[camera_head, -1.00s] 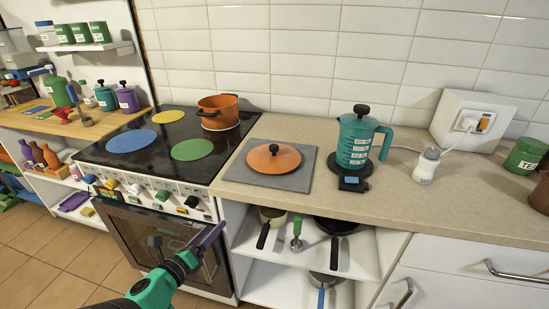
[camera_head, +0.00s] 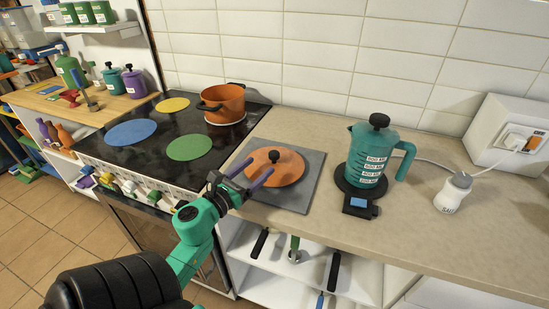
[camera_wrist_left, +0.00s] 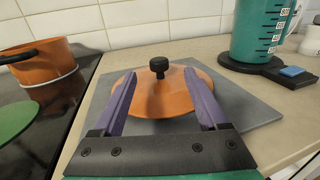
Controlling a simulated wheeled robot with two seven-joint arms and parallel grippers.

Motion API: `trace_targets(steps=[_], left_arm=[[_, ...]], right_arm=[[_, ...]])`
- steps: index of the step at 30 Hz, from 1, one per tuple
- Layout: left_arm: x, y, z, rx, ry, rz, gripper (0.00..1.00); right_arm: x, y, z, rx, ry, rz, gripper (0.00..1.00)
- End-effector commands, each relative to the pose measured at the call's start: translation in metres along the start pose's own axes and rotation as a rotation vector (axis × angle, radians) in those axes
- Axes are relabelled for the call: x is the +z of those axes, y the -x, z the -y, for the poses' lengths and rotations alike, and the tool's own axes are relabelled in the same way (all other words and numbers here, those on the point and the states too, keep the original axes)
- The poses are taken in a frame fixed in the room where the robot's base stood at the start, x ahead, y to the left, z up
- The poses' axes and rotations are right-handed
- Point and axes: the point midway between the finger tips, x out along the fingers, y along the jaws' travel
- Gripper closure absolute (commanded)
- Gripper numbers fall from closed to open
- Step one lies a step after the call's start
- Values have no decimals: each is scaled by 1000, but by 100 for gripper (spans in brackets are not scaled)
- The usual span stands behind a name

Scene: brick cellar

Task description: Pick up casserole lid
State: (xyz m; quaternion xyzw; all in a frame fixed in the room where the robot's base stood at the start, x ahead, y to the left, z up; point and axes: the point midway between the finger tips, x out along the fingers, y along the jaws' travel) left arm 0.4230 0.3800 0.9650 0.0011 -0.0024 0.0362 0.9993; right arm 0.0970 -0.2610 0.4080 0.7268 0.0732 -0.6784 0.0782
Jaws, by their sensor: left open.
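The casserole lid (camera_head: 281,168) is a round orange disc with a black knob. It lies flat on a grey square mat (camera_head: 301,196) on the counter, and it also shows in the left wrist view (camera_wrist_left: 178,92). My left gripper (camera_head: 252,173) is open, with its purple fingers at the lid's near left side. In the left wrist view the gripper (camera_wrist_left: 162,105) has one finger on each side of the picture, with the knob beyond and between the tips. Nothing is between the fingers. Whether the fingers touch the lid is unclear. My right gripper is not in view.
An orange casserole pot (camera_head: 223,102) stands on the black stovetop (camera_head: 105,145) at the left. A teal jug (camera_head: 369,157) stands on a black scale (camera_head: 357,209) right of the mat. A salt shaker (camera_head: 453,193) stands farther right. The counter front is clear.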

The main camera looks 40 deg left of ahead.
Motion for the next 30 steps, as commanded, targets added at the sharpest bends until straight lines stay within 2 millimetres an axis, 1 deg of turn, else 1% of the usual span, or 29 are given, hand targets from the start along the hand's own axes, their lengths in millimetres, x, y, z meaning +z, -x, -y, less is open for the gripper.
trace_targets(steps=[1,5,9,12,18,19,20,21,23,24,25,30], left_arm=[[3,-8,0,0,1,2,24],[2,-24,-1,0,1,1,24],[2,-52,-3,2,3,1,24],[-1,-65,-3,2,2,0,24],[-3,-68,-3,1,2,-1,24],[-3,-68,-3,1,2,-1,28],[-3,-68,-3,1,2,-1,39],[-3,-67,-3,1,3,-1,55],[-3,-67,-3,1,3,-1,78],[-3,-67,-3,1,3,-1,93],[-3,-67,-3,1,3,-1,100],[-2,-67,-3,1,2,0,100]], right_arm=[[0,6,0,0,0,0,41],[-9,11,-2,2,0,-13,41],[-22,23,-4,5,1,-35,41],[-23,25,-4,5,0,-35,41],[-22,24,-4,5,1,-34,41],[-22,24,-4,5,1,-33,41],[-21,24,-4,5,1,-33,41],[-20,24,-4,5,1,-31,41],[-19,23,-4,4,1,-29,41],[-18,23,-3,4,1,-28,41],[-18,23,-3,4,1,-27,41],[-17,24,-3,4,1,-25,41]])
